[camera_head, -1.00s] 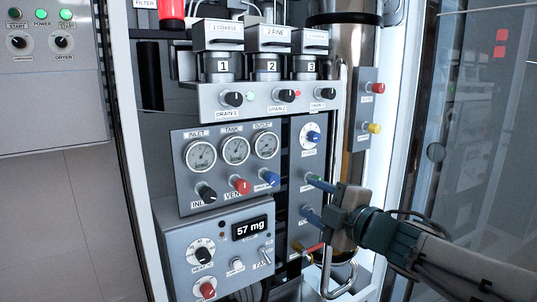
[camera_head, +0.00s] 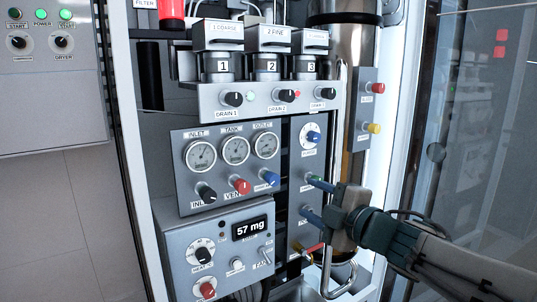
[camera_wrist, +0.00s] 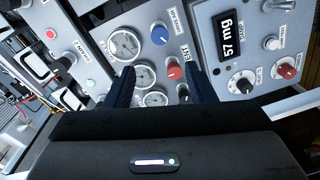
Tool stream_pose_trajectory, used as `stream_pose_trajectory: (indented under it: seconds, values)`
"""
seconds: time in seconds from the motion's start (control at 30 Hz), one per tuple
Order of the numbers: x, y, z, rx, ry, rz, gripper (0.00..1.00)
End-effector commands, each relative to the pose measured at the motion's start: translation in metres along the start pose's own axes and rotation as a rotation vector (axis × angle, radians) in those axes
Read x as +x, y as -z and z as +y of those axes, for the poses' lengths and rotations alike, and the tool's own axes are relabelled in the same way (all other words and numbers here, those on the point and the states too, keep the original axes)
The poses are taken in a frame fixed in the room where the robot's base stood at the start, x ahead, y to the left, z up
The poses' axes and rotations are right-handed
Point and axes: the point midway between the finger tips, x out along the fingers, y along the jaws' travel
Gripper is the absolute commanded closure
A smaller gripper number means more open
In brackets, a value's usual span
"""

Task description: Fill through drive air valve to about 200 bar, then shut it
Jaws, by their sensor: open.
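The gauge panel (camera_head: 181,165) carries the inlet gauge (camera_head: 201,156), tank gauge (camera_head: 236,151) and outlet gauge (camera_head: 266,146). Their needles are too small to read. Below them are a black inlet knob (camera_head: 206,191), a red vent knob (camera_head: 241,186) and a blue knob (camera_head: 271,179) whose label I cannot read surely. The blue knob (camera_wrist: 159,34) also shows in the wrist view. My gripper (camera_head: 313,199) is open and empty, right of this panel in the head view. In the wrist view its fingers (camera_wrist: 161,86) stand apart, with gauges and the red knob seen between them.
Below is a box with a display (camera_head: 252,229) reading 57 mg and several knobs. Above are filter housings (camera_head: 271,66) and a drain knob row. A selector dial (camera_head: 312,137) is above my gripper. A metal tube (camera_head: 351,268) and red-handled valve (camera_head: 313,249) are below it.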

Motion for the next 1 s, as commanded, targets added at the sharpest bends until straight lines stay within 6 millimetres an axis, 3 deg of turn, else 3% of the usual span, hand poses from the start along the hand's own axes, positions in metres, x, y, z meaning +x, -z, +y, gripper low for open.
stream_pose_trajectory:
  seconds: [0.37, 0.8, 1.0]
  values:
    - [-0.0002, -0.0006, 0.0002, 0.079, -0.001, 0.002, 0.51]
    - [-0.0036, -0.0079, -0.0026, 0.876, -0.013, 0.034, 0.51]
    - [-0.0035, -0.0093, -0.0039, 1.036, -0.013, 0.045, 0.51]
